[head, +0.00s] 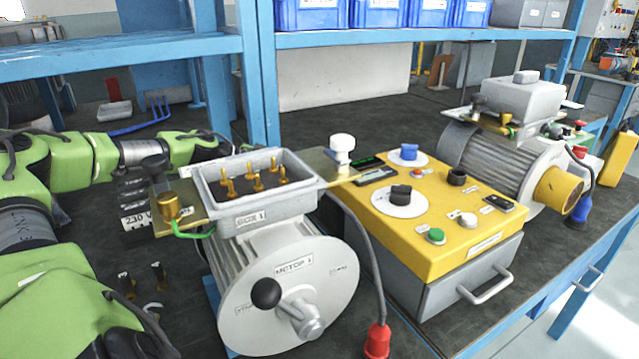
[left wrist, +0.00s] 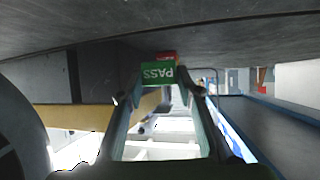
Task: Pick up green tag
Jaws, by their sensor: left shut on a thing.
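The green tag (left wrist: 157,74) shows in the left wrist view with the word PASS on it, rotated in the picture. My left gripper (left wrist: 158,82) has a finger on each side of it and is shut on it. In the head view my left arm reaches in from the left behind the motor box, and its gripper cannot be made out there. I cannot make out the green tag for sure in the head view. My right gripper is not in view.
A red piece (left wrist: 166,55) shows just beyond the green tag. The motor (head: 290,295) with its open terminal box (head: 252,215) stands at the front. A yellow control box (head: 440,225) is to its right, a second motor (head: 490,155) behind that. Blue bins (head: 312,14) line the shelf above.

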